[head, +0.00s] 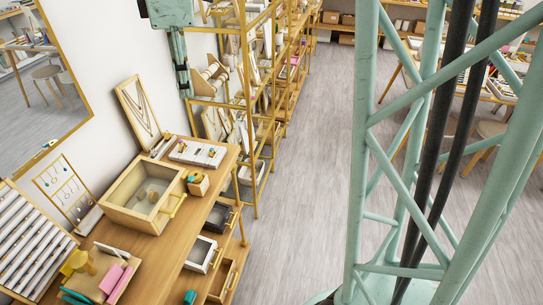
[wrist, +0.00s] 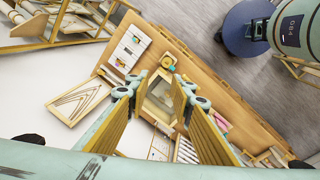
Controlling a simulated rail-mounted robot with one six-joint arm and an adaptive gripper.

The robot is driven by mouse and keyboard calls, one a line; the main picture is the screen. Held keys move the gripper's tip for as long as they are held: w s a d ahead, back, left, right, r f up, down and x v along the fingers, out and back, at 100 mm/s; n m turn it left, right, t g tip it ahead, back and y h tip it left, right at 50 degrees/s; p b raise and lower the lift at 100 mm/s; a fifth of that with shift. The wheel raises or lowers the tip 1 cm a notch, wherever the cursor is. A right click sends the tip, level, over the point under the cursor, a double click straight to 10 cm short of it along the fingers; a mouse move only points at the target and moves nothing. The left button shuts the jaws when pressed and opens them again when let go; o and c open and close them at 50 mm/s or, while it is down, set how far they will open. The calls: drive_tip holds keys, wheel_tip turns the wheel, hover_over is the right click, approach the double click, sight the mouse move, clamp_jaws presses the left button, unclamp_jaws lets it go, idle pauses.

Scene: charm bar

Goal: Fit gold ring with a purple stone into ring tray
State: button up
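A pale ring tray (head: 198,152) with several small coloured pieces lies at the far end of the wooden counter. It also shows in the wrist view (wrist: 130,48). Which piece is the gold ring with a purple stone is too small to tell. A small wooden block (head: 198,184) with a gold and teal piece on it stands near the tray; it is also in the wrist view (wrist: 166,72). My gripper (wrist: 155,92) is open and empty, its two fingers wide apart, well above the counter.
A necklace frame (head: 140,113), earring stand (head: 68,190) and slotted display (head: 32,250) line the wall side. Open drawers (head: 202,254) jut from the front. A gold shelf rack (head: 255,80) stands beyond the counter.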

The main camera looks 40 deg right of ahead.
drive_tip(key=s+r+m+t, duration=0.1)
drive_tip(key=s+r+m, duration=0.2)
drive_tip(key=s, duration=0.5)
drive_tip(key=s+r+m, duration=0.2)
drive_tip(key=s+m, duration=0.1)
drive_tip(key=s, duration=0.6)
drive_tip(key=s+f+m+t, duration=0.1)
drive_tip(key=s+f+m, duration=0.2)
drive_tip(key=s+m, duration=0.5)
drive_tip(key=s, duration=1.1)
drive_tip(key=shift+s, duration=0.25)
drive_tip(key=shift+f, duration=0.1)
wheel_tip(320, 180, down, 10)
drive_tip(key=b, duration=1)
drive_tip(key=shift+w+f+b, duration=0.15)
drive_tip(key=shift+f+b, duration=0.05)
drive_tip(key=shift+b, duration=0.2)
drive_tip(key=shift+r, duration=0.15)
drive_tip(key=shift+r+p, duration=1.25)
drive_tip(key=shift+p, duration=0.15)
